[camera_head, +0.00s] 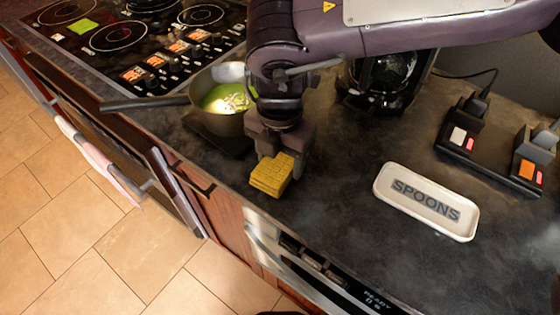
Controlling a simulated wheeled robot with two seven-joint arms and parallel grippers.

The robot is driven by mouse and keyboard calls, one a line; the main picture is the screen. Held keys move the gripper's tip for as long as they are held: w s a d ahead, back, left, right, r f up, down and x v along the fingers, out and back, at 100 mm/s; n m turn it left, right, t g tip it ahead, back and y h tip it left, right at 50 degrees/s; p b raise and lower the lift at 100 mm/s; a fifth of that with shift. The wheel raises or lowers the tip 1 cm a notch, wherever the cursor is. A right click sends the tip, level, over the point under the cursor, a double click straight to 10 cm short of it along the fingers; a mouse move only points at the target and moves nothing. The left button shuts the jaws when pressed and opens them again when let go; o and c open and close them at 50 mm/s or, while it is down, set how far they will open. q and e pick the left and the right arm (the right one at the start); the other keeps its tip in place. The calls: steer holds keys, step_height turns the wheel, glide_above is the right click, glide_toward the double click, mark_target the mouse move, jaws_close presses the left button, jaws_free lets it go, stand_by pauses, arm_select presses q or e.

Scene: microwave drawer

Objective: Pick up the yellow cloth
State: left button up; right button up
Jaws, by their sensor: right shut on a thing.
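The yellow cloth (270,178) is a small folded block near the front edge of the dark counter. My right gripper (279,155) points down and is shut on the cloth, with the upper part of the cloth between its fingers. I cannot tell whether the cloth touches the counter or hangs just above it. My right arm comes in from the top right. My left gripper is not in view.
A pot (222,100) with green contents stands left of the gripper, its handle pointing left. A cooktop (140,40) lies beyond it. A white SPOONS tray (428,200) is to the right. The counter between cloth and tray is clear.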

steer(key=shift+c, duration=0.6)
steer(key=shift+r, duration=0.25)
step_height(320, 180, up, 10)
step_height(320, 180, up, 10)
steer(key=f+p, duration=0.1)
steer(key=p, duration=0.1)
glide_above(280, 159)
steer(key=shift+r, duration=0.25)
